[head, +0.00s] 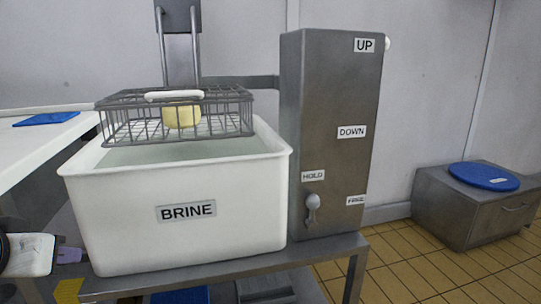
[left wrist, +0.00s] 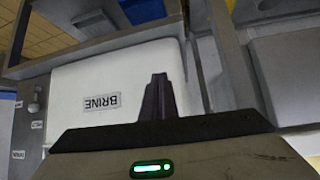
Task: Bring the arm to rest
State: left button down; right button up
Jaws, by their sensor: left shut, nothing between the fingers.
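My left gripper (head: 70,256) is at the lower left of the head view, beside the lower left of the white brine vat (head: 110,215). Its dark fingers (left wrist: 158,97) are together and empty in the left wrist view, with the vat's labelled front (left wrist: 75,85) behind them. The gripper appears apart from the vat. My right gripper is not in view.
A wire basket (head: 150,98) holding a yellow block (head: 182,116) hangs over the vat's liquid. A steel column (head: 325,100) with a grey lever (head: 312,203) stands right of the vat. A white table (head: 40,140) is at left.

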pick_arm(q)
jog(key=s+d+f+m+g+h, duration=0.1)
jog(key=s+d+f+h, duration=0.1)
jog(key=d+f, duration=0.35)
jog(key=s+d+f+m+h, duration=0.1)
jog(key=s+d+f, duration=0.1)
jog(key=f, duration=0.6)
jog(key=s+d+f+m+g+h, duration=0.1)
jog(key=s+d+f+h, duration=0.15)
jog(key=f, duration=0.45)
jog(key=s+d+f+m+t+h, duration=0.1)
jog(key=s+d+h, duration=0.1)
jog(key=d, duration=0.7)
jog(key=s+d+m+h, duration=0.1)
jog(key=s+d+h, duration=0.1)
jog(key=d, duration=0.8)
jog(key=s+a+r+y+p, duration=0.3)
jog(key=a+r+y+p, duration=0.2)
jog(key=p, duration=2.5)
jog(key=a+r, duration=0.3)
jog(key=r, duration=0.1)
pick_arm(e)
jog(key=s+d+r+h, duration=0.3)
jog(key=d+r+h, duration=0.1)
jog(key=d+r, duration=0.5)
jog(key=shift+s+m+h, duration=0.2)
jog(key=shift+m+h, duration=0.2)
